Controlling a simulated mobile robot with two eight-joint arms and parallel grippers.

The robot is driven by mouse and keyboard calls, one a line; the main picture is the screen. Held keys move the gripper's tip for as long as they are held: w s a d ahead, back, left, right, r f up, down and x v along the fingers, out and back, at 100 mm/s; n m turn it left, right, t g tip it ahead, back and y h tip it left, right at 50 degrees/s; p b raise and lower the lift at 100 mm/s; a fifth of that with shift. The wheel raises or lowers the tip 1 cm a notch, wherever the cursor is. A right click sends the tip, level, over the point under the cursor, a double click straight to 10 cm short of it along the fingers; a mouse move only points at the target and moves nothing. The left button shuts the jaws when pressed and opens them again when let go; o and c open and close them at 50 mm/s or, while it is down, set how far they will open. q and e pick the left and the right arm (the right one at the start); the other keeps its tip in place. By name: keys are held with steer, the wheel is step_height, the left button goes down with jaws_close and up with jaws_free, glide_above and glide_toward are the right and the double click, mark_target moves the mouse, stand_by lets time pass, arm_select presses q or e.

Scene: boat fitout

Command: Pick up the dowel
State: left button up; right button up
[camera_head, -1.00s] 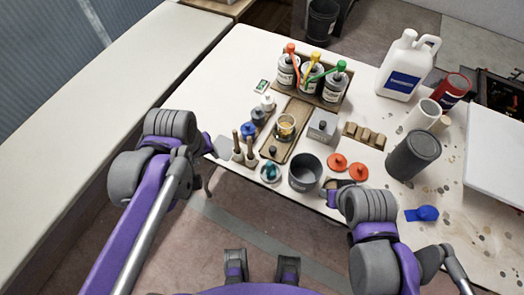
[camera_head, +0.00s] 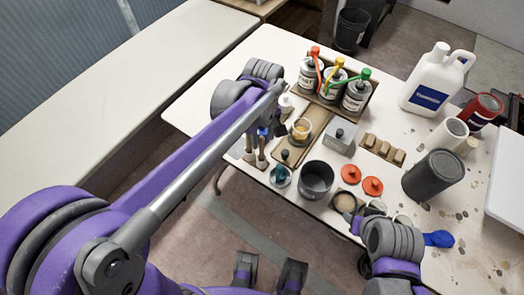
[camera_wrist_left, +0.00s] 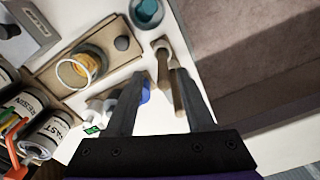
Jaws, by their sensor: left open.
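I cannot tell which is the dowel. In the left wrist view the sticks (camera_wrist_left: 162,66) show between and just beyond the finger tips. My left gripper (camera_wrist_left: 160,76) is open and empty, pointing down at them; in the head view its fingers (camera_head: 272,122) are partly hidden by the wrist. My right gripper (camera_head: 372,208) is near the front edge beside a small round tan-topped cup (camera_head: 345,202); its jaws are unclear.
A dark pot (camera_head: 316,180), a teal-filled cup (camera_head: 280,176) and a wooden tray (camera_head: 292,153) stand close by. Labelled bottles (camera_head: 332,85) are behind, with a white jug (camera_head: 436,80) at right. Orange lids (camera_head: 351,174) lie in the middle.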

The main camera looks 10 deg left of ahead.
mark_target(261, 146)
arm_select(q)
steer(key=f, duration=0.4)
steer(key=shift+s+a+f, duration=0.1)
steer(key=shift+a+f, duration=0.1)
steer(key=shift+f, duration=0.15)
jaws_close()
